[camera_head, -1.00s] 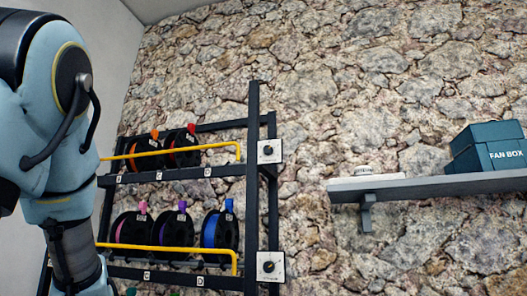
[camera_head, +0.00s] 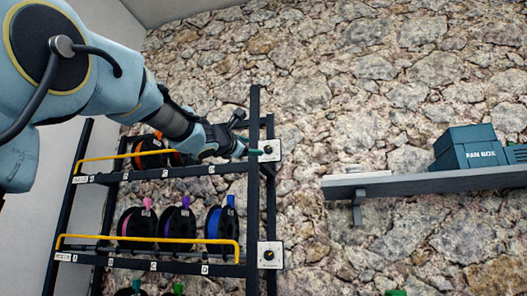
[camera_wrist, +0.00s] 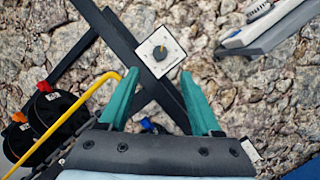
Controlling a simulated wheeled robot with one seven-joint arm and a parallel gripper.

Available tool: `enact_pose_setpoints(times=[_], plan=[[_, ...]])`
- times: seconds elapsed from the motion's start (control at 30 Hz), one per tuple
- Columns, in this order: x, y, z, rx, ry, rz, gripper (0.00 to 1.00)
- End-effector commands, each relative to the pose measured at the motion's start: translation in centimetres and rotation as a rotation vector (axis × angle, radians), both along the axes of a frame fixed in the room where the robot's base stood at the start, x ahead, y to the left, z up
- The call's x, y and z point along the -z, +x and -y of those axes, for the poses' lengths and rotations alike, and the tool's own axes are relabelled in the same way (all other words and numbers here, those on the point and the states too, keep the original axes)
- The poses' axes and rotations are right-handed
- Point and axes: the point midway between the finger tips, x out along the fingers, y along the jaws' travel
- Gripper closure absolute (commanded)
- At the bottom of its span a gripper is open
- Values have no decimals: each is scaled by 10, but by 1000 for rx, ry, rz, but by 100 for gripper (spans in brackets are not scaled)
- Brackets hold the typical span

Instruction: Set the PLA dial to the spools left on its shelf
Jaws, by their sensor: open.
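The upper dial (camera_head: 269,150) is a white square plate with a dark knob on the rack's right post. It shows clearly in the wrist view (camera_wrist: 160,52), its yellow pointer near the top of that picture. My gripper (camera_head: 243,150) is beside it; its teal fingers (camera_wrist: 160,76) are open and empty, the knob just beyond their tips. On the upper shelf, a spool with an orange clip (camera_head: 148,155) and a red-clipped one (camera_wrist: 48,104) stand behind a yellow rail. The lower dial (camera_head: 270,255) is beside a shelf with pink (camera_head: 133,222), purple (camera_head: 177,222) and blue (camera_head: 219,222) spools. Shelf names are unreadable.
A grey wall shelf (camera_head: 425,183) at right holds a teal fan box (camera_head: 470,150) and a small white item (camera_head: 366,172). Yellow rails (camera_head: 150,240) run along the rack fronts. Tops of more spools show at the bottom edge. Stone wall is behind.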

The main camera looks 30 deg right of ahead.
Motion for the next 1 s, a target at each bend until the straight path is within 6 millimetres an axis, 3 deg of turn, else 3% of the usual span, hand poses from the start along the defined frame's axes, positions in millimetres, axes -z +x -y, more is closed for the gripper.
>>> enact_pose_setpoints(times=[0.6, 1.0], plan=[[-27, 56, 74, 0, 4, -2, 35], [-27, 61, 80, -2, 4, 0, 35]])
